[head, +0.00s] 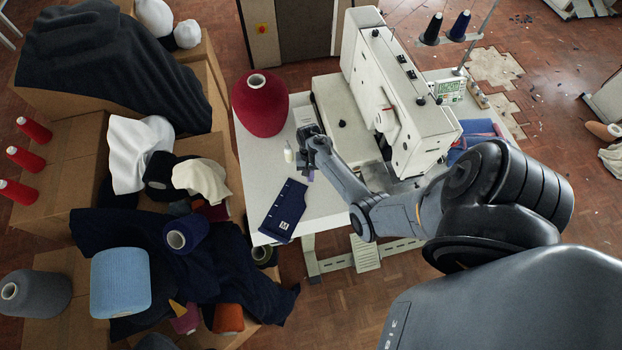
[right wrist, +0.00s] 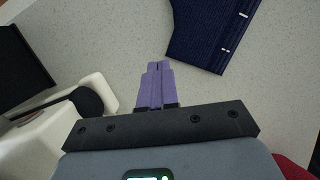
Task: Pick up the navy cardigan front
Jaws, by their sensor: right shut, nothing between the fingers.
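The navy cardigan front (head: 283,210) is a dark knitted panel lying flat near the left front edge of the white table, with a small white label on it. In the right wrist view its corner (right wrist: 205,38) shows at the top, with short white marks near one edge. My right gripper (head: 311,176) is above the table, beyond the panel's far end and to its right in the head view. Its purple fingers (right wrist: 157,66) are shut and empty, apart from the panel. My left gripper is not in view.
The white sewing machine (head: 385,85) stands right of my right gripper. Boxes with cloth and yarn cones crowd the left.

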